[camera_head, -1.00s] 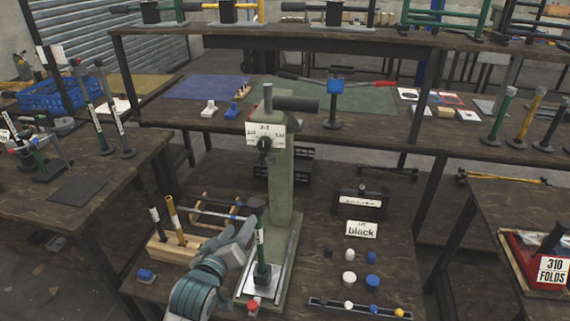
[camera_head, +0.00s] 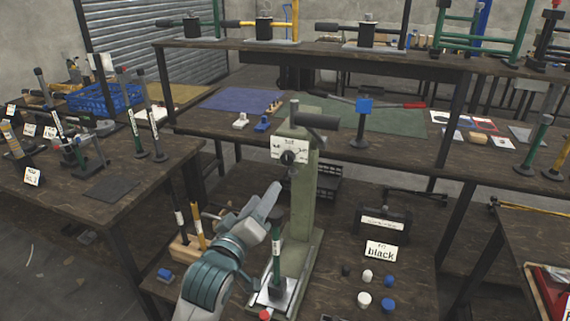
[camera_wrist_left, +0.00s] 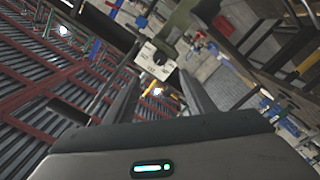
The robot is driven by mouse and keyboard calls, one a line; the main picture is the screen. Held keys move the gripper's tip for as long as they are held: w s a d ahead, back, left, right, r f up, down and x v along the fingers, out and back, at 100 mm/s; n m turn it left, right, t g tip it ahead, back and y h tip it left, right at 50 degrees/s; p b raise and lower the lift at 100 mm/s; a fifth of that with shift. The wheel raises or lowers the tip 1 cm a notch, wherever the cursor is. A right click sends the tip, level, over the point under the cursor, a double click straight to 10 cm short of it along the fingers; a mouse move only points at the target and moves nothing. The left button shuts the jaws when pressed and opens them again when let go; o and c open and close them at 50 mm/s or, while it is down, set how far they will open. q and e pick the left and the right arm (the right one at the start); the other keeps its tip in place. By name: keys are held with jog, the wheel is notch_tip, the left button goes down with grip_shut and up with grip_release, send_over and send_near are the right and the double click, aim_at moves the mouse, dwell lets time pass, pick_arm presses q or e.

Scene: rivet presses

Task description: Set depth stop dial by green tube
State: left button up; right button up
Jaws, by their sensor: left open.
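The depth stop dial (camera_head: 288,157) is a black knob on a white marked plate (camera_head: 290,145) on the upper front of the green rivet press (camera_head: 298,215). The plate's markings are too small to read. The green tube (camera_head: 277,255), with a white label, stands upright at the foot of the press. My left gripper (camera_head: 272,200) is open and raised, below and left of the dial, apart from it. In the left wrist view, the dial (camera_wrist_left: 160,58) shows just beyond and between my left gripper's open fingers (camera_wrist_left: 160,85). My right gripper is not in view.
A wooden block (camera_head: 184,248) with black and yellow tubes stands left of my left arm. A "black" card (camera_head: 380,251) and several white, blue and dark caps lie right of the press.

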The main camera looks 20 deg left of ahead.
aim_at(286, 161)
pick_arm(q)
jog(key=w, duration=0.5)
jog(key=w+p, duration=0.1)
jog(key=w, duration=0.4)
jog(key=w+p, duration=0.1)
jog(key=w, duration=0.3)
jog(key=shift+w+d, duration=0.25)
jog(key=shift+w, duration=0.8)
jog(key=c, duration=1.1)
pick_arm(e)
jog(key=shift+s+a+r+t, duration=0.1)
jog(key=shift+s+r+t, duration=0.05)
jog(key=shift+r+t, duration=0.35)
